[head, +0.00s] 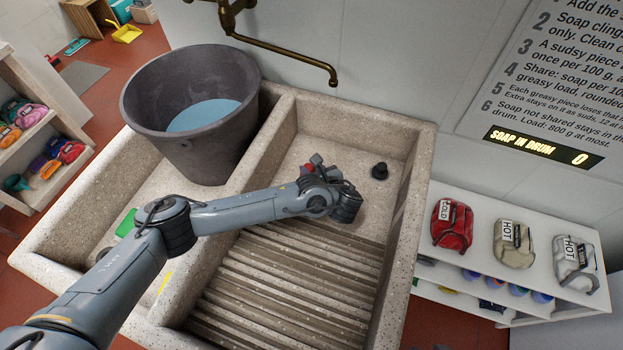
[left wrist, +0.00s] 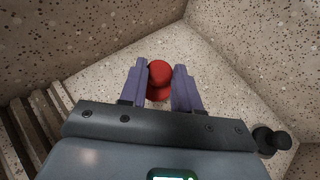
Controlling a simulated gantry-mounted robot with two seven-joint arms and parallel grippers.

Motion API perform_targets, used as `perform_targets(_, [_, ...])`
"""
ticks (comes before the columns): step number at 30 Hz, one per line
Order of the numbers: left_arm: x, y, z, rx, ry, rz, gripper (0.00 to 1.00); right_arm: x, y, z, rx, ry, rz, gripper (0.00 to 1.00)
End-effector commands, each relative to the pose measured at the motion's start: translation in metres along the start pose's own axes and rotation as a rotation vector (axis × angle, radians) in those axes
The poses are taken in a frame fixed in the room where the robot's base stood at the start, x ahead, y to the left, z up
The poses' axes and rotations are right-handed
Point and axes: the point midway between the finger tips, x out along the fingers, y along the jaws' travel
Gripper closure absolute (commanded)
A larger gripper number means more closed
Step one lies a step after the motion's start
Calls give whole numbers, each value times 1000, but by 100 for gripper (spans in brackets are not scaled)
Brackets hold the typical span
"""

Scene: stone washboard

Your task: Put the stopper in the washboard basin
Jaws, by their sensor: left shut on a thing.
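The washboard basin (head: 285,152) is the right compartment of the speckled stone sink, with ridges at its near end. My left gripper (head: 313,170) is low in its far, smooth part. In the left wrist view, its two fingers (left wrist: 159,85) are closed around a red, round-topped, stopper-like piece (left wrist: 159,76). A bit of that red piece shows in the head view (head: 308,167). Whether it touches the floor or covers a drain cannot be told. A black knobbed piece (head: 380,171) stands to the right on the basin floor; it also shows in the left wrist view (left wrist: 270,140). My right gripper is out of view.
A dark bucket of water (head: 190,160) stands in the left compartment, beside the stone divider. A green item (head: 126,222) lies near it. A brass tap (head: 290,55) hangs above the far rim. Labelled bags (head: 452,226) sit on a shelf at right.

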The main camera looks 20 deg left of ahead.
Motion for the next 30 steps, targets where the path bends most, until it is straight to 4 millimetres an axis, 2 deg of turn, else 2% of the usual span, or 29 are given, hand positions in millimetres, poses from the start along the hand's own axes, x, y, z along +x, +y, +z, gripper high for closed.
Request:
perform_targets(5, [5,1,-6,1,0,0,98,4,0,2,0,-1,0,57])
perform_targets(13, [20,1,-34,1,0,0,98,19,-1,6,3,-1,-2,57])
perform_targets(26, [22,1,-38,0,0,0,98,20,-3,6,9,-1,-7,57])
perform_targets(27, [22,1,-37,0,0,0,62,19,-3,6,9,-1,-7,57])
perform_targets(30, [22,1,-37,0,0,0,47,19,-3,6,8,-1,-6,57])
